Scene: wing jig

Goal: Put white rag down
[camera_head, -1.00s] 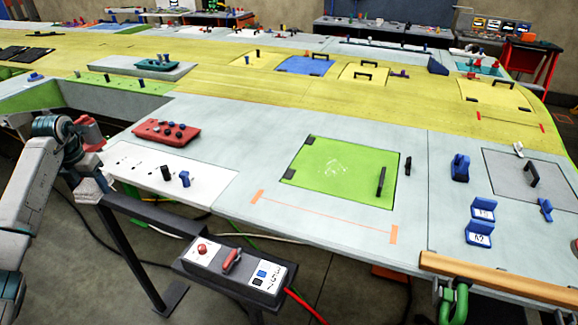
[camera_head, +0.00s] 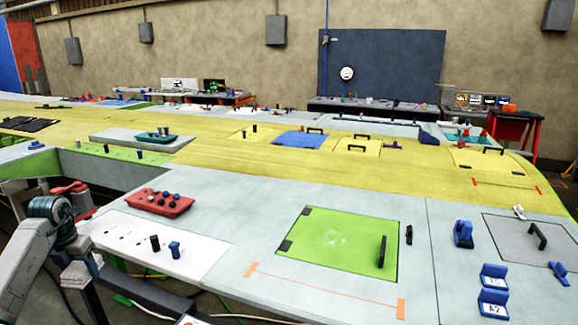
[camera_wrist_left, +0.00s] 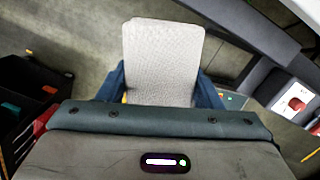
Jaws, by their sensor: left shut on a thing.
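In the left wrist view, a white textured rag (camera_wrist_left: 162,55) sticks out stiffly between the two blue fingers of my left gripper (camera_wrist_left: 160,75), which is shut on it. The grey floor lies behind the rag. In the head view, my left arm (camera_head: 40,245) is at the lower left, beside the near edge of the wing table. My right gripper is in neither view.
The pale table (camera_head: 285,210) carries a red tray (camera_head: 160,202), a white plate (camera_head: 140,242) and a green panel (camera_head: 340,245) with a black handle. A dark bin (camera_wrist_left: 30,95) stands left in the wrist view; a control box (camera_wrist_left: 296,103) is at right.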

